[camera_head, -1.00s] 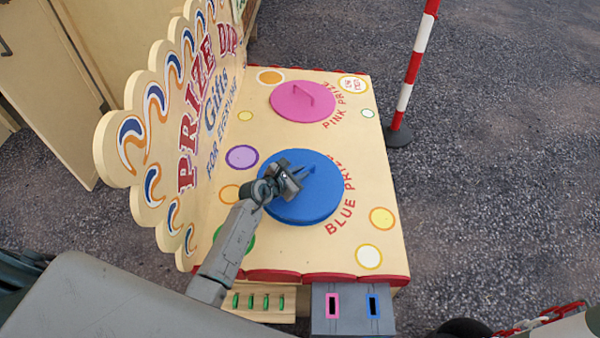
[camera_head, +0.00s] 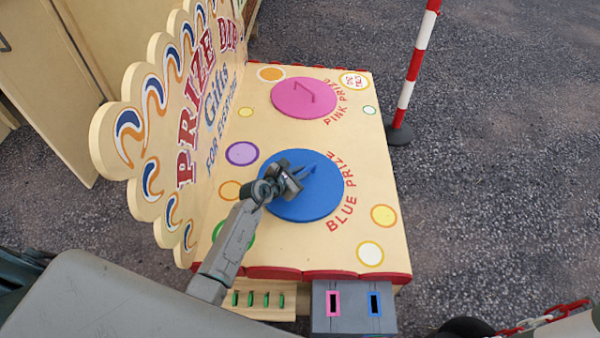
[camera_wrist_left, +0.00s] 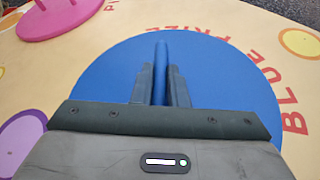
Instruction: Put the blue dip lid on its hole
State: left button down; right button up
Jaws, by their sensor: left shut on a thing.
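The blue dip lid (camera_head: 318,200) is a round blue disc with a thin upright handle. It lies flat or nearly flat at the "BLUE PRIZE" lettering on the cream stall top (camera_head: 290,243). My left gripper (camera_head: 299,178) is shut on the lid's handle. In the left wrist view the handle stands between the two fingers (camera_wrist_left: 161,85), and the lid (camera_wrist_left: 225,85) spreads out beneath them. The hole is not visible; the lid covers that area. My right gripper is not in view.
A pink lid (camera_head: 290,98) lies farther back on the stall top, by "PINK PRIZE". The scalloped sign board (camera_head: 165,110) stands along the left edge. A grey box (camera_head: 353,310) with pink and blue slots sits at the front. A red-white pole (camera_head: 408,85) stands to the right.

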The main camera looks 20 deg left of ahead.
aim_at(278, 201)
pick_arm(q)
jog(key=shift+f+b, duration=0.4)
jog(key=shift+f, duration=0.2)
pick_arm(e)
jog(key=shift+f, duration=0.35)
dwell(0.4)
pick_arm(q)
jog(key=c, duration=1.3)
grip_release()
jog(key=shift+c, duration=0.2)
